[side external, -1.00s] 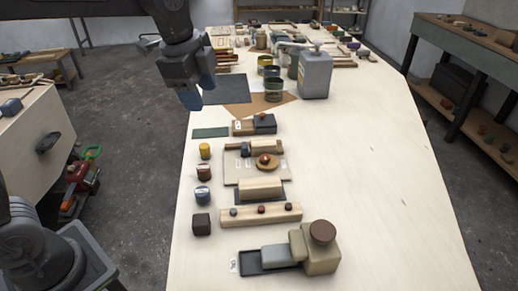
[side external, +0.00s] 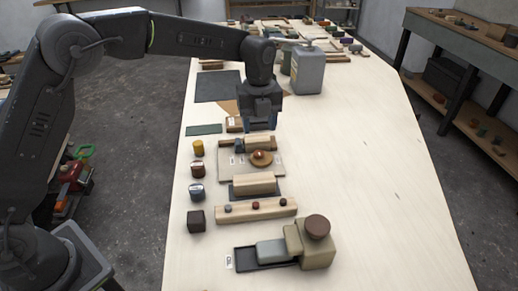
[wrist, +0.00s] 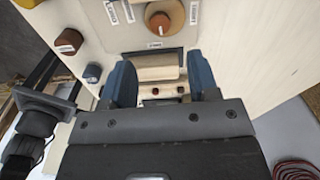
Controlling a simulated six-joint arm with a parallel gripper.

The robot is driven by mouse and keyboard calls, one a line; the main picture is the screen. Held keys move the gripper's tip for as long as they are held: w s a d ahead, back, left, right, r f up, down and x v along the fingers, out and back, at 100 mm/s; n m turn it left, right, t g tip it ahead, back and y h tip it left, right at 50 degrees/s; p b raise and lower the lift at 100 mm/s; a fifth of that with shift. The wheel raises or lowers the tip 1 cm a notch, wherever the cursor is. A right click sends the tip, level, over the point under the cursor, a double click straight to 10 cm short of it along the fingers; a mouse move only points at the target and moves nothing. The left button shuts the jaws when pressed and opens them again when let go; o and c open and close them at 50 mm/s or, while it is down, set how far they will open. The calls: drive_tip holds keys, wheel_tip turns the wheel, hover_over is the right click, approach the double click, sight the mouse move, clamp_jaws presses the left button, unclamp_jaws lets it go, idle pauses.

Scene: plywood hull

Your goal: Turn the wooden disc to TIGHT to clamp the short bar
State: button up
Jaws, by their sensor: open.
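The wooden disc (side external: 261,158) lies on a light board (side external: 237,170) with small white labels, too small to read. The disc has a reddish-brown centre and also shows at the top of the wrist view (wrist: 176,10). Behind the disc, a wooden and dark grey fixture (side external: 258,144) is partly hidden by my gripper; I cannot tell which piece is the short bar. My gripper (side external: 259,124) points down, open and empty, above the far side of the board, apart from the disc. Its two blue fingers also show in the wrist view (wrist: 160,70).
In front of the board stand a pale wooden block (side external: 254,184), a rail with three knobs (side external: 240,212) and a beige device with a brown cap (side external: 317,240). The bench's right side is clear.

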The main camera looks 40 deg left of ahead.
sight(259, 153)
wheel_tip(259, 153, down, 8)
drive_tip(key=shift+f, duration=0.15)
idle(0.3)
drive_tip(key=c, duration=0.9)
drive_tip(key=shift+c, duration=0.2)
drive_tip(key=shift+n, duration=3)
